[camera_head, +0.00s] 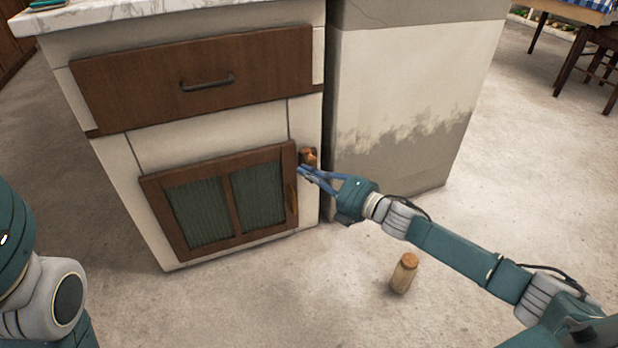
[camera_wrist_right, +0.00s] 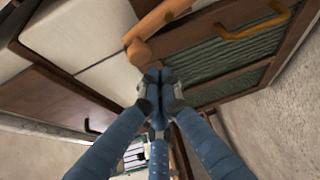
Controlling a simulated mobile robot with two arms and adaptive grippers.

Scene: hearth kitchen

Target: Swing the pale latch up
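The pale latch (camera_head: 309,156) is a small orange-brown wooden piece on the cabinet frame, beside the upper right corner of the low door (camera_head: 231,202). In the right wrist view the latch (camera_wrist_right: 157,25) is a wooden bar with a rounded end, at the top middle. My right gripper (camera_head: 303,171) is at the latch's lower side, its blue fingers brought together. In the right wrist view the fingertips (camera_wrist_right: 160,76) meet just below the latch's rounded end, with nothing seen between them. I cannot tell whether they touch it. My left gripper is out of view.
The door has dark green panels and a brass handle (camera_head: 291,197). A drawer (camera_head: 200,79) with a dark handle is above. A pale block (camera_head: 405,100) stands right of the cabinet. A cork-topped bottle (camera_head: 404,274) stands on the floor below my right arm. Floor in front is otherwise clear.

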